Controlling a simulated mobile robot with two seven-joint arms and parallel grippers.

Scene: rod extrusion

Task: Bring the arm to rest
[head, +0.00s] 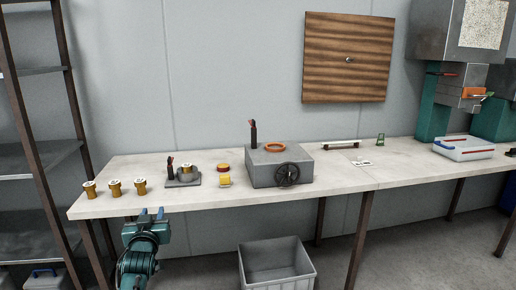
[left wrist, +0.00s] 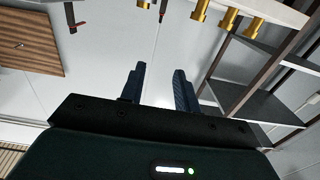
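My left gripper (head: 151,213) is at the front left of the workbench (head: 125,207), at about the height of its front edge. In the left wrist view the two dark fingers of my left gripper (left wrist: 160,85) stand apart, with nothing between them. The brass pieces (left wrist: 228,20) show beyond the fingers, near the top of that view, apart from them. My right gripper is not in view.
Several brass cylinders (head: 115,187) stand near the bench's left end. A grey fixture (head: 183,182) and a grey box with a handwheel (head: 280,165) stand further right. A grey bin (head: 275,265) is below. Shelving (head: 40,150) is at far left.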

